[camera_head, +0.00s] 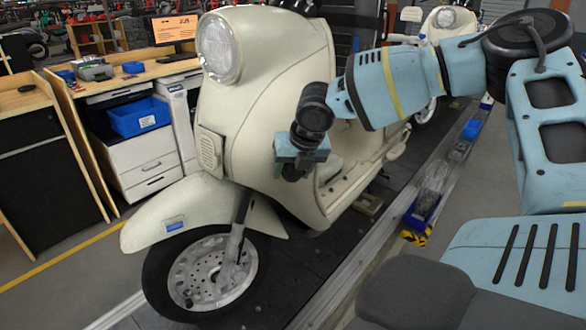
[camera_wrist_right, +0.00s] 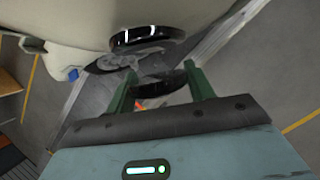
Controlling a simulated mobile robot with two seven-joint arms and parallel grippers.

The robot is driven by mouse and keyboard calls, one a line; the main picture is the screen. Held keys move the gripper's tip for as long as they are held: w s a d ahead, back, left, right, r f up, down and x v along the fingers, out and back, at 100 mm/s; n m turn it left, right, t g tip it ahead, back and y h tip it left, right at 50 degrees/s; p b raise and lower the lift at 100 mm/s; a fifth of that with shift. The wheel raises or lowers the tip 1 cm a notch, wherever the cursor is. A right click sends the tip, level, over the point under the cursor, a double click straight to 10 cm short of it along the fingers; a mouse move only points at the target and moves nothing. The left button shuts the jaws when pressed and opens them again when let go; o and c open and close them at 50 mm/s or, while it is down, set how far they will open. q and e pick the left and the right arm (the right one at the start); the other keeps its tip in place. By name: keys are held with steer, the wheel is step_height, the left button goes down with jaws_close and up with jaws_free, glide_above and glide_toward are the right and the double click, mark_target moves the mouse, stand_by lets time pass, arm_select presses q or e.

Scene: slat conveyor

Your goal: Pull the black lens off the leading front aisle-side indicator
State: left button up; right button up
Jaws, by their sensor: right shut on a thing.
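A cream scooter (camera_head: 262,90) stands on the conveyor, its front wheel toward the lower left in the head view. My right gripper (camera_head: 292,172) is beside its front leg shield; the wrist hides the indicator there. In the right wrist view, the two green fingers of this gripper (camera_wrist_right: 161,72) are closed on a dark curved piece, which looks like the black lens (camera_wrist_right: 176,81). A black round fitting (camera_wrist_right: 145,37) shows on the cream body just beyond the fingertips, with a gap between it and the held piece. My left gripper is out of view.
A slat conveyor (camera_head: 290,285) runs along under the scooter, with a metal rail (camera_head: 345,275) on its right side. A blue bin (camera_head: 424,209) with clear parts stands beyond the rail. Workbenches with drawers (camera_head: 147,160) stand left. A second scooter (camera_head: 445,22) is behind.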

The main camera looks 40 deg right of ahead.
steer(key=shift+s+a, duration=0.25)
steer(key=shift+s, duration=0.1)
stand_by(0.7)
steer(key=shift+s+a+r+p, duration=0.1)
steer(key=shift+s+a+p, duration=0.3)
steer(key=shift+s, duration=0.35)
